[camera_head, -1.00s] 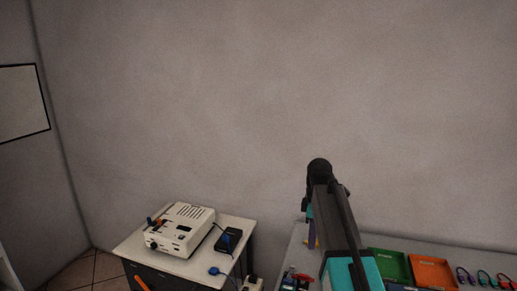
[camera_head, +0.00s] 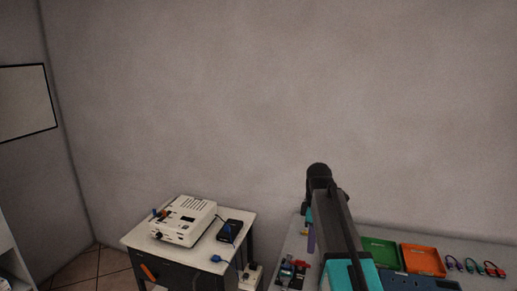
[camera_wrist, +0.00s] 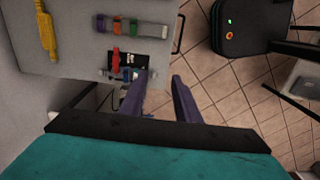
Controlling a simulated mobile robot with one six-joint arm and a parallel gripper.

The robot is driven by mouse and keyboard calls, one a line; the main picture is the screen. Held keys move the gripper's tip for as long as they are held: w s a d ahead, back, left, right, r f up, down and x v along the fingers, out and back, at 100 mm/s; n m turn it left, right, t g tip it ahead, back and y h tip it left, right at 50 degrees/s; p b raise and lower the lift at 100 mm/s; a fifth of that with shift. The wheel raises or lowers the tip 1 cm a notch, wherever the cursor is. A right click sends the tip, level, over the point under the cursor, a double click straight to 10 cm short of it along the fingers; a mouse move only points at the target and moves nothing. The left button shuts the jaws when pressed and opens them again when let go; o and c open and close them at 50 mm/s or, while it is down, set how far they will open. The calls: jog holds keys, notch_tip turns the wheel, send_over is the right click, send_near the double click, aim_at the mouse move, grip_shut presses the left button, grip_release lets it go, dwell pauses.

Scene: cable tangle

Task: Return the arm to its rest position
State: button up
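My arm (camera_head: 337,225) rises over the bench at the lower right in the head view, with its dark joint at the top. My gripper shows in the wrist view (camera_wrist: 162,82), its two purple fingers apart with bare tiled floor and the bench edge between and beyond them. It holds nothing. In the head view only a purple finger shows beside the arm, and the rest of the gripper is hidden.
The grey bench (camera_head: 290,248) carries a green tray (camera_head: 381,253), an orange tray (camera_head: 423,260) and several coloured cables (camera_head: 473,266). A side table (camera_head: 190,256) at left holds a white device (camera_head: 184,221) and a black box (camera_head: 229,231). A dark rounded object (camera_wrist: 238,28) stands on the floor.

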jog(key=s+f+m+g+b, duration=0.15)
jog(key=s+f, duration=0.35)
jog(key=f, duration=0.7)
jog(key=s+f+m+b, duration=0.2)
jog(key=s+f+m, duration=0.15)
jog(key=f, duration=0.75)
jog(key=s+f+m+g+b, duration=0.15)
jog(key=s+f, duration=0.45)
jog(key=f, duration=0.6)
jog(key=s+a+f+m+g+b, duration=0.1)
jog(key=s+f+m+b, duration=0.3)
jog(key=s+f, duration=2.1)
jog(key=s+m+g, duration=0.1)
jog(key=s+m, duration=0.2)
jog(key=m, duration=0.1)
jog(key=shift+s+g+b, duration=0.25)
jog(key=shift+g+b, duration=0.1)
jog(key=shift+g, duration=0.05)
